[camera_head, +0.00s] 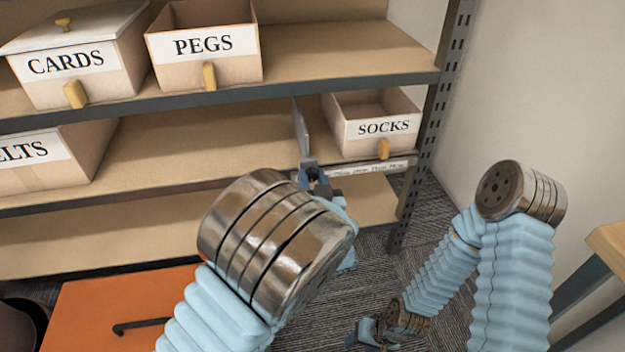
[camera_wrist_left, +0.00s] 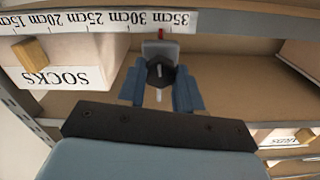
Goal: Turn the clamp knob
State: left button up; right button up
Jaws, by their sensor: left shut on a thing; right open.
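The clamp knob (camera_wrist_left: 160,70) is a dark, lobed knob with a pale pin, seen between the blue fingers in the left wrist view. The grey clamp (camera_wrist_left: 160,48) sits behind it at the shelf edge, near the end of the ruler strip. My left gripper (camera_wrist_left: 160,88) is shut on the knob. In the head view my left gripper (camera_head: 320,183) is at the shelf edge below an upright grey plate (camera_head: 301,130); my wrist partly hides it, and the knob is hard to make out. My right gripper (camera_head: 368,334) is low over the carpet, open and apart from the shelf.
A SOCKS bin (camera_head: 372,125) stands right of the clamp, above a ruler strip (camera_wrist_left: 90,18). PEGS (camera_head: 203,45) and CARDS (camera_head: 75,60) bins stand on the shelf above. An orange surface (camera_head: 100,310) with a dark hooked bar (camera_head: 140,325) lies at lower left.

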pick_arm(q)
jog(key=shift+f+n+b, duration=0.25)
jog(key=shift+n+b, duration=0.75)
jog(key=shift+b, duration=0.1)
jog(key=n+b, duration=0.2)
jog(key=shift+a+n+b, duration=0.1)
jog(key=shift+n+b, duration=0.2)
jog(key=shift+b, duration=0.05)
jog(key=shift+n+b, duration=0.75)
jog(key=shift+n, duration=0.15)
jog(key=shift+r+n+b, duration=0.1)
jog(key=shift+n+b, duration=0.3)
jog(key=shift+n, duration=0.5)
jog(key=n, duration=0.2)
jog(key=shift+r+n, duration=0.1)
jog(key=shift+n, duration=0.3)
jog(key=n, duration=0.3)
jog(key=shift+n, duration=0.3)
jog(key=n, duration=0.3)
jog(key=shift+n, duration=2.1)
